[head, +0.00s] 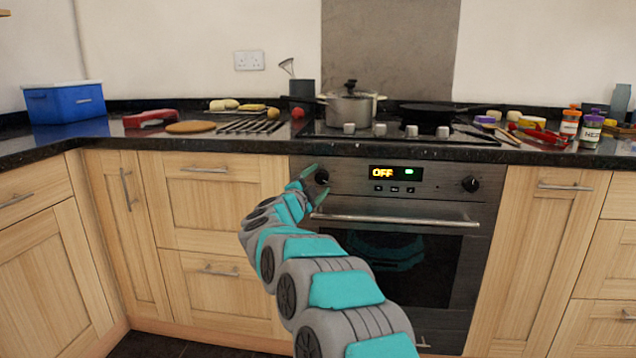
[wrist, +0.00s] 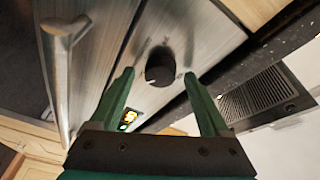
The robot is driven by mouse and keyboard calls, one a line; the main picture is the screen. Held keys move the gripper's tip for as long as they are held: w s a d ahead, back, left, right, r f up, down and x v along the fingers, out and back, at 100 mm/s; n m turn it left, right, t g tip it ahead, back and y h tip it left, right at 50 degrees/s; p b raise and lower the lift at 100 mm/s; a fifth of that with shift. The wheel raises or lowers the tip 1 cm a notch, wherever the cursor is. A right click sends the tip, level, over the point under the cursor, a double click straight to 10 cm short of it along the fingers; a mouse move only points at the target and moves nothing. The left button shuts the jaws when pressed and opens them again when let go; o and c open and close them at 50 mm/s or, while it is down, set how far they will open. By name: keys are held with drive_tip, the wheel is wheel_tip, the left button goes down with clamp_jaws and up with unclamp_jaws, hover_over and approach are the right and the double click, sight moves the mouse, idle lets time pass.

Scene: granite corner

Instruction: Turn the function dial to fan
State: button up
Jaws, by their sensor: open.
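The oven's left dial (head: 321,178) is a round black knob on the steel control panel. The display (head: 382,173) beside it reads "OFF". A second black dial (head: 470,184) is at the panel's right end. My gripper (head: 316,182) is open at the left dial, one finger above left and one below right of it. In the wrist view the dial (wrist: 160,66) shows between the spread fingertips (wrist: 159,75), with gaps on both sides. I cannot tell how far the tips reach around it. The knob's pointer and any printed markings are not legible.
The oven's bar handle (head: 395,219) runs just below the panel, and shows left in the wrist view (wrist: 62,75). Above is the dark worktop (head: 230,143) with hob knobs (head: 380,130), a pot (head: 350,107) and a pan (head: 430,112). Wooden cupboards flank the oven.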

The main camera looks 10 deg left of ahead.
drive_tip(key=v, duration=0.7)
drive_tip(key=shift+s+b, duration=0.25)
drive_tip(key=shift+b, duration=0.15)
